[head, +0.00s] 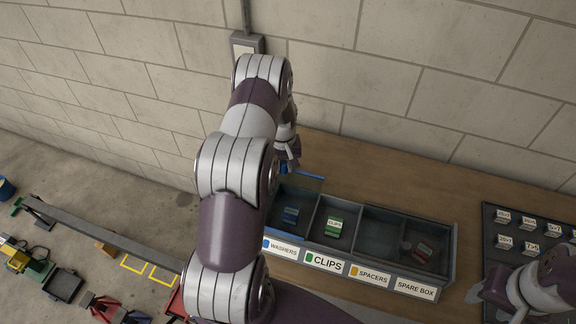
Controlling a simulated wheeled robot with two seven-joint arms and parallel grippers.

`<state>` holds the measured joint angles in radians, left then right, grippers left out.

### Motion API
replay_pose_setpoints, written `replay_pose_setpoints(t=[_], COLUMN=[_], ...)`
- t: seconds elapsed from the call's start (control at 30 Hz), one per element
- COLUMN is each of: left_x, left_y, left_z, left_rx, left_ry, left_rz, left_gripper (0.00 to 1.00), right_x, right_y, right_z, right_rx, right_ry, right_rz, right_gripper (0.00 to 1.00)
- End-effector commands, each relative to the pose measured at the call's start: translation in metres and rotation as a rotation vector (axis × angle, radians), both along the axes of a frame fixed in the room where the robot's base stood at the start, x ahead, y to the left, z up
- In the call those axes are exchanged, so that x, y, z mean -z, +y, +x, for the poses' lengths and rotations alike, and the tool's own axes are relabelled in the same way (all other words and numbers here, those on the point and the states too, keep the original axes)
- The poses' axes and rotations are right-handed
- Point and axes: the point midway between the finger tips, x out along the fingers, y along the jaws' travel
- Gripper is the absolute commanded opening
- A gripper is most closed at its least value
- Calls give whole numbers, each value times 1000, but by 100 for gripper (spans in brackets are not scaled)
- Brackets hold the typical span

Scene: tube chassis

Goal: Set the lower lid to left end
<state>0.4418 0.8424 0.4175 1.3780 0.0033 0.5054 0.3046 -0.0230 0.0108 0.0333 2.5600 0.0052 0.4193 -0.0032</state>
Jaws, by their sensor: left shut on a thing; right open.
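A grey divided box (452,262) on the bench has open compartments labelled WASHERS, CLIPS, SPACERS and SPARE BOX from left to right. My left gripper (288,160) is at the box's back left corner, by the WASHERS compartment, partly hidden behind my own arm. It is shut on a blue part (294,149), small in view; I cannot tell whether this is the lower lid. A blue edge (308,178) shows along the back of that compartment. My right gripper (486,294) is open and apart from the box, at the lower right, only partly clear.
A dark tray (487,222) with several labelled blocks stands right. A wall is behind the bench; colored equipment (40,270) is at left.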

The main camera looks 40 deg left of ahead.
Motion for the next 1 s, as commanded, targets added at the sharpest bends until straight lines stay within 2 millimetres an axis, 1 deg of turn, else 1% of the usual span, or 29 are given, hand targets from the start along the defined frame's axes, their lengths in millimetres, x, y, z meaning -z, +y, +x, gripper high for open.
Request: replay_pose_setpoints(t=[0.03,0.07,0.1,0.13,0.43,0.57,0.67,0.8,0.9,1.0], left_x=[-2,-2,-2,-2,-2,-13,-31,-66,-90,-109], left_y=[2,2,2,2,1,2,2,3,3,3], left_z=[2,2,1,1,1,2,2,1,1,0], left_rx=[-1,-1,-1,-1,-1,-1,-2,-2,-2,-2], left_ry=[-5,-6,-5,-5,-4,-6,-9,-9,-9,-8], left_rz=[3,4,3,3,2,3,4,5,5,3], left_gripper=[0,34,47,53,53,53,53,53,53,53], right_x=[-1,-1,-1,-1,1,7,16,28,35,39], right_y=[0,0,0,0,0,0,0,0,0,0], right_z=[0,0,0,0,0,0,0,0,0,0], right_rx=[0,0,0,0,0,0,0,0,0,0], right_ry=[0,0,0,0,0,0,0,0,0,0], right_rz=[0,0,0,0,0,0,0,0,0,0], right_gripper=[53,53,53,53,53,53,53,53,53,53])
